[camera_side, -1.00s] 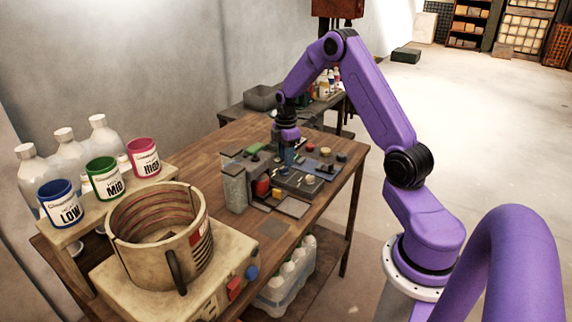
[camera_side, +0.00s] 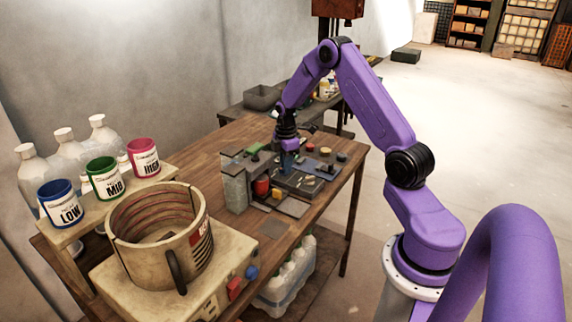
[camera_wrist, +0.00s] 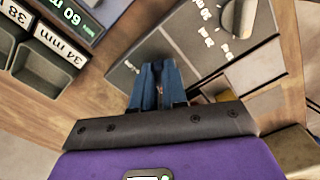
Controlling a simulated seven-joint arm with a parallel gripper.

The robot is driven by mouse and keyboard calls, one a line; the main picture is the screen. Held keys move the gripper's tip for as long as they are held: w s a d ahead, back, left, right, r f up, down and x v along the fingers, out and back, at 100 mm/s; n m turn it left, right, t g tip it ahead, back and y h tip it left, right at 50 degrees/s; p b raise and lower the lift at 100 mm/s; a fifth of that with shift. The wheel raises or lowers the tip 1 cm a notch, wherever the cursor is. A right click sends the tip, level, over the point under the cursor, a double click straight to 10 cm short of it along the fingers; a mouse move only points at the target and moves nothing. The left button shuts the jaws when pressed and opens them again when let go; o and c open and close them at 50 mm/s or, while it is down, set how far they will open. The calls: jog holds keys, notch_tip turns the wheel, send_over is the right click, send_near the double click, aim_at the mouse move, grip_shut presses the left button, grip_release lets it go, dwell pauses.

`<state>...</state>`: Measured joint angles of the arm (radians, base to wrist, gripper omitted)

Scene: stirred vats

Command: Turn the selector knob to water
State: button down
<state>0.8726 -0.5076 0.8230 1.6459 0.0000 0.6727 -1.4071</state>
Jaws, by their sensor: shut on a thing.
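My gripper (camera_side: 288,168) reaches down onto the dark control panel (camera_side: 305,184) on the workbench. In the wrist view its blue fingers (camera_wrist: 158,80) are close together over the panel (camera_wrist: 192,42), shut on what appears to be the selector knob. The fingers hide most of that knob and its pointer. A small white marking shows on the panel just left of the fingers. A second, pale knob (camera_wrist: 239,18) with white lettering beside it stands clear at the upper right in the wrist view.
In the side view, a beige ring-shaped vat (camera_side: 160,235) and blue, green and pink cups (camera_side: 104,178) stand at the front left. Bare wood lies left of the panel.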

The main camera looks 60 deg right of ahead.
jog(key=shift+m, duration=0.3)
jog(key=shift+s+a+m, duration=0.1)
jog(key=shift+m, duration=2.5)
jog(key=c, duration=1.2)
grip_release()
jog(key=shift+o, duration=0.2)
jog(key=shift+r, duration=0.1)
notch_tip(320, 180, up, 17)
jog(key=shift+r, duration=0.15)
